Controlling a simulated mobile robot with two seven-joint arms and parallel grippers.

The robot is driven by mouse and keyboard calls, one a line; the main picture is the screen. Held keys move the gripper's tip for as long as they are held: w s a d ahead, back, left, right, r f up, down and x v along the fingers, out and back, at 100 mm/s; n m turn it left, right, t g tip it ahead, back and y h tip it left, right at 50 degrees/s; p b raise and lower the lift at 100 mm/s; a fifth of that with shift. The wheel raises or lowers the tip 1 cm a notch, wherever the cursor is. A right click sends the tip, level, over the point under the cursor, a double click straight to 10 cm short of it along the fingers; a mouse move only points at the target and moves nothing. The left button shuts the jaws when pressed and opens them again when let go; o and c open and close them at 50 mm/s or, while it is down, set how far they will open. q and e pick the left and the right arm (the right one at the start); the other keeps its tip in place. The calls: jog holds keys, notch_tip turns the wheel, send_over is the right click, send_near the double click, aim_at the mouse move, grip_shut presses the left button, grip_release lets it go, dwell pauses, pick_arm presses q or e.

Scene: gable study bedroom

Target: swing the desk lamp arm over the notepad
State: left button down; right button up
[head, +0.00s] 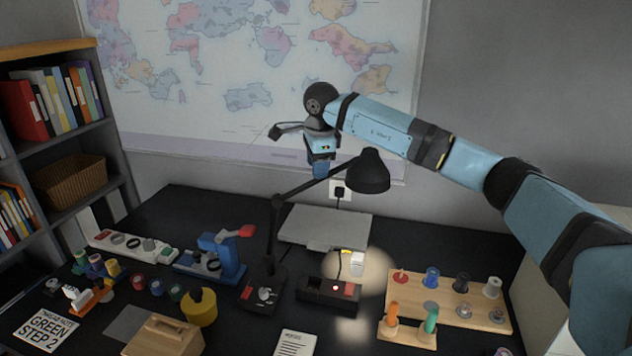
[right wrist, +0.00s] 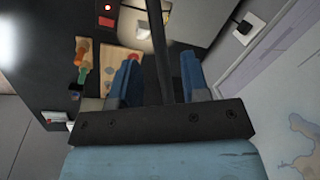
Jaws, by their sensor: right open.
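The black desk lamp has its base (head: 263,292) in the middle of the desk, an upright post, and a lamp arm (head: 303,187) slanting up to the right to its shade (head: 368,172). Its lit spot falls on the desk right of the notepad. The notepad (head: 296,344), white with printed lines, lies at the near edge, partly cut off. My right gripper (head: 320,172) is at the lamp arm, left of the shade. In the right wrist view its fingers (right wrist: 157,78) are apart, with the dark lamp arm (right wrist: 158,45) between them; contact is unclear. My left gripper is out of view.
A red-lit black box (head: 328,292) and a wooden peg board (head: 455,305) stand right of the lamp base. A blue device (head: 215,258) and a yellow pot (head: 200,307) stand left. A closed grey laptop-like slab (head: 325,228) lies behind. The wall map is close behind my gripper.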

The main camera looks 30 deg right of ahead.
aim_at(317, 180)
jog(key=f, duration=0.3)
jog(key=w+f, duration=0.1)
jog(key=f, duration=0.1)
jog(key=shift+d+f, duration=0.1)
jog(key=shift+d, duration=0.05)
grip_shut()
